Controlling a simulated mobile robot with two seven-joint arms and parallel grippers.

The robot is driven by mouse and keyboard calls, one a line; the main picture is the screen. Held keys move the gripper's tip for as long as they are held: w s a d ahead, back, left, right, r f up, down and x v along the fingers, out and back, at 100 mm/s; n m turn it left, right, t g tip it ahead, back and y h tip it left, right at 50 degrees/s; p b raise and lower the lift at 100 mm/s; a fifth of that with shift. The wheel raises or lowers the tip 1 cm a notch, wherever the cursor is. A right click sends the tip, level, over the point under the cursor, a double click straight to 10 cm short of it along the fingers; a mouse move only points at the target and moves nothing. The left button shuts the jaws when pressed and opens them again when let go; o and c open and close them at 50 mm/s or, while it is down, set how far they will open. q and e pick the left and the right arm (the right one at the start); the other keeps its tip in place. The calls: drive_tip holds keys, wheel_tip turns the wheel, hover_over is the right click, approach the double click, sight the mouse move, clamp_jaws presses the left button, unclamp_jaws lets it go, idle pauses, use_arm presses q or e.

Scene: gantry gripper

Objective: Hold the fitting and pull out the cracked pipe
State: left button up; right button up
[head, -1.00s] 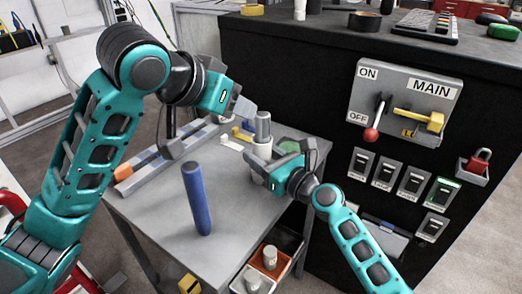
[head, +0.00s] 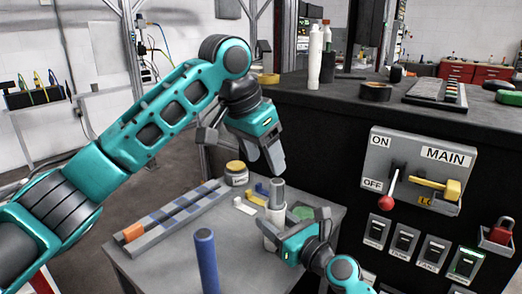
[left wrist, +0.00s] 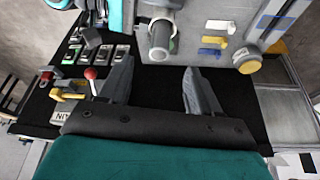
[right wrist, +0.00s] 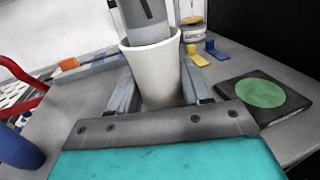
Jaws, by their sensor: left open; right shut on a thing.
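The cracked pipe (head: 277,193) is a grey cylinder standing upright in the white cup-like fitting (head: 270,235) on the table. In the right wrist view the pipe (right wrist: 147,25) shows a dark mark and sits inside the rim of the fitting (right wrist: 153,78). My right gripper (head: 276,244) is shut on the fitting, with a finger on each side. My left gripper (head: 276,168) is open and empty, above the pipe. In the left wrist view the pipe's round end (left wrist: 160,45) lies beyond the open fingers (left wrist: 157,70).
A blue cylinder (head: 205,260) stands at the table's front. A yellow-lidded jar (head: 236,175), yellow and blue small pieces, and a green disc (head: 303,212) are near the fitting. A long grey rail (head: 170,225) lies at the left. The dark cabinet with a switch panel (head: 415,170) rises at right.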

sight(279, 180)
use_arm(q)
drive_tip(key=x, duration=1.1)
drive_tip(key=c, duration=1.1)
drive_tip(key=shift+r, duration=1.65)
use_arm(e)
drive_tip(key=shift+f, duration=0.1)
use_arm(q)
drive_tip(key=shift+r, duration=1.5)
drive_tip(key=shift+r, duration=0.15)
drive_tip(key=shift+r, duration=1.3)
drive_tip(key=shift+r, duration=0.1)
